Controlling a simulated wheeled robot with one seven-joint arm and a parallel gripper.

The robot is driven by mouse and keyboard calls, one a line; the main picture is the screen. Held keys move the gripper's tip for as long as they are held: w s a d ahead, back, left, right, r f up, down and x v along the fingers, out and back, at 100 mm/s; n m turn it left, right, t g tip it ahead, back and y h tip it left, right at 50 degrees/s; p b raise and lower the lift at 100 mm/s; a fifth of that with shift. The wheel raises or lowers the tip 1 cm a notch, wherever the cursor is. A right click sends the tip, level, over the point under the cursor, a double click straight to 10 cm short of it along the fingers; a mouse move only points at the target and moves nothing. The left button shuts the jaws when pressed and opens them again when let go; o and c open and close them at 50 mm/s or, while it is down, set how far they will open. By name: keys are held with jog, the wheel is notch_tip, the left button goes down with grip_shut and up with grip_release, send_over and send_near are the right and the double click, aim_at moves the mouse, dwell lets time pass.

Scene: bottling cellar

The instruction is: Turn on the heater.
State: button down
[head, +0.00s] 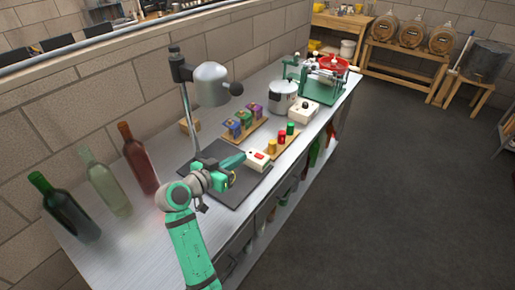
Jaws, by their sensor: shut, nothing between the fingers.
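A silver dome-shaped head (211,85) hangs from an upright metal stand over a dark mat (243,188) on the bench; it looks like the heater. A small white box with a red rocker switch (259,155) sits at the mat's right edge. My gripper (239,159) is shut and empty, low over the mat, with its tip just left of the switch box. I cannot tell whether the tip touches the box, or which way the rocker is set. Another white box with a dark knob (304,106) stands farther along the bench, beside a silver pot (283,96).
Three bottles (138,159) stand at the bench's near left. A wooden tray with several coloured jars (254,110) and another with red, yellow and green pieces (282,136) lie beyond the mat. A green-framed machine (322,80) stands at the far end. The floor (400,190) is clear.

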jog(key=shift+w, duration=0.2)
send_over(257, 162)
notch_tip(257, 162, down, 2)
jog(key=shift+w+a+f, duration=0.15)
notch_tip(257, 162, down, 3)
jog(key=shift+f, duration=0.55)
